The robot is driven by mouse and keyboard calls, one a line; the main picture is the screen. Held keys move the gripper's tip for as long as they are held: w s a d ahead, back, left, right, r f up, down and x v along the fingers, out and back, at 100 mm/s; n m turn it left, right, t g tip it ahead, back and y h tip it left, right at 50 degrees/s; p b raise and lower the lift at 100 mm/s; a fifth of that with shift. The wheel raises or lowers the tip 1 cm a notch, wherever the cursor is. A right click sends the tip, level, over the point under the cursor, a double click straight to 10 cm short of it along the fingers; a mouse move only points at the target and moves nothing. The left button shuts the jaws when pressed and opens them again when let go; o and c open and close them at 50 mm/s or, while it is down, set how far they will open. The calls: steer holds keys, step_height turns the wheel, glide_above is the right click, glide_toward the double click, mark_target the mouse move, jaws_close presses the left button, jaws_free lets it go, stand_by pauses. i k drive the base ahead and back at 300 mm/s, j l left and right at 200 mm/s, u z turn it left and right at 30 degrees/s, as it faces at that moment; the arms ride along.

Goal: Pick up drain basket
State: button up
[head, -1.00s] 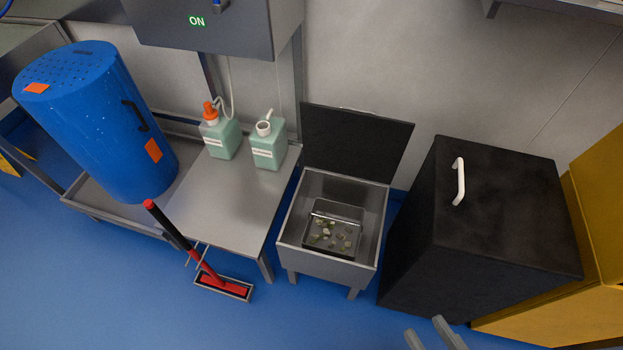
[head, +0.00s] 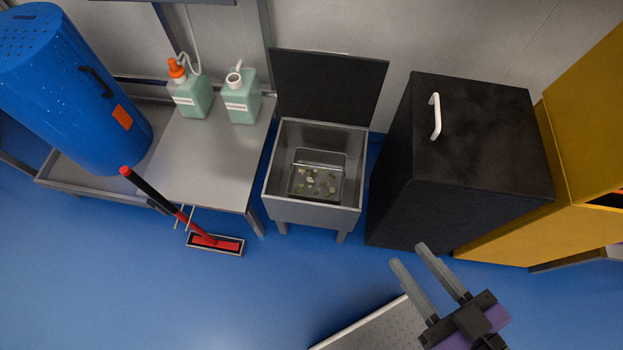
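The drain basket (head: 337,159) is a rectangular metal basket with a handle bar along its back. It sits inside the open grey metal sink box (head: 281,160) and holds several pale and greenish scraps. The box's dark lid (head: 328,88) stands raised behind it. My gripper (head: 410,255) is at the lower right, over the floor, with its two fingers apart and nothing between them. It is well apart from the basket, to its lower right.
A black cabinet (head: 460,150) with a white handle stands right of the box, with a yellow cabinet (head: 587,110) beyond. On the left are a steel table (head: 205,165) with two green bottles, a blue drum (head: 70,95) and a red squeegee (head: 205,238). Blue floor (head: 120,290) in front is clear.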

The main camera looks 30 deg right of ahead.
mark_target(318, 177)
steer(key=i+j+u, duration=0.15)
steer(key=j, duration=0.2)
steer(key=i+j+u, duration=0.15)
steer(key=j, duration=0.2)
steer(key=i+j+u, duration=0.15)
steer(key=j, duration=0.2)
